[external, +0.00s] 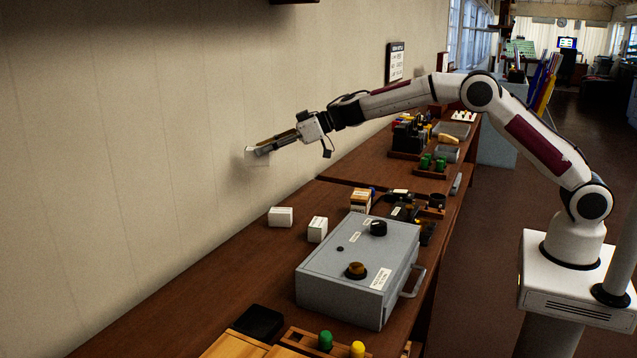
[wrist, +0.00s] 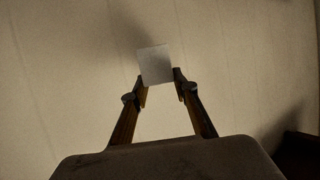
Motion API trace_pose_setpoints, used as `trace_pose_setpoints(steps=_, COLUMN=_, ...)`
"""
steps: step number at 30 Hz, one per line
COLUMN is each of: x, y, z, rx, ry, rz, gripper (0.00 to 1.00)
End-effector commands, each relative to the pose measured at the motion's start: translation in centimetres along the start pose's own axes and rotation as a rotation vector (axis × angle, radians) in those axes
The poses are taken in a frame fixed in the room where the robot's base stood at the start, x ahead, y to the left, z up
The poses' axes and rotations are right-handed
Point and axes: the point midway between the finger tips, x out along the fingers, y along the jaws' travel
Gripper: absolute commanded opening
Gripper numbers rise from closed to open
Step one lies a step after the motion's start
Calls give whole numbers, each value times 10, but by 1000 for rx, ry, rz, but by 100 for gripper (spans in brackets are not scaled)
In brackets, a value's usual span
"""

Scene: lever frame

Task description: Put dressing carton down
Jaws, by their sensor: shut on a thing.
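My gripper (external: 262,150) is stretched out over the bench, high up and close to the wall. It is shut on a small pale carton (external: 257,155), which hangs in the air well above the bench top. In the wrist view my gripper (wrist: 160,84) has its two fingers on either side of the carton (wrist: 155,63), whose plain pale face is seen against the wall. No label can be read on it. Two other small white cartons stand on the bench, one near the wall (external: 281,217) and one closer to the grey box (external: 318,229).
A grey metal box (external: 340,260) with knobs and a side handle stands on the wooden bench (external: 215,290). A tan carton (external: 361,201) and black items lie behind it. Green and yellow pegs (external: 326,341) stand at the front. The bench left of the white cartons is clear.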

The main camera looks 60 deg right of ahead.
Motion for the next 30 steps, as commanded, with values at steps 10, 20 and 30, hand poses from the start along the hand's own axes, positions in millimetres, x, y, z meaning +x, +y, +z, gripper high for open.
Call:
trace_pose_setpoints(steps=10, x=-13, y=46, z=5, rx=103, ry=1, rz=237, gripper=10)
trace_pose_setpoints(steps=20, x=-39, y=86, z=16, rx=195, ry=3, rz=465, gripper=10)
trace_pose_setpoints(steps=30, x=-77, y=120, z=31, rx=273, ry=5, rz=690, gripper=10)
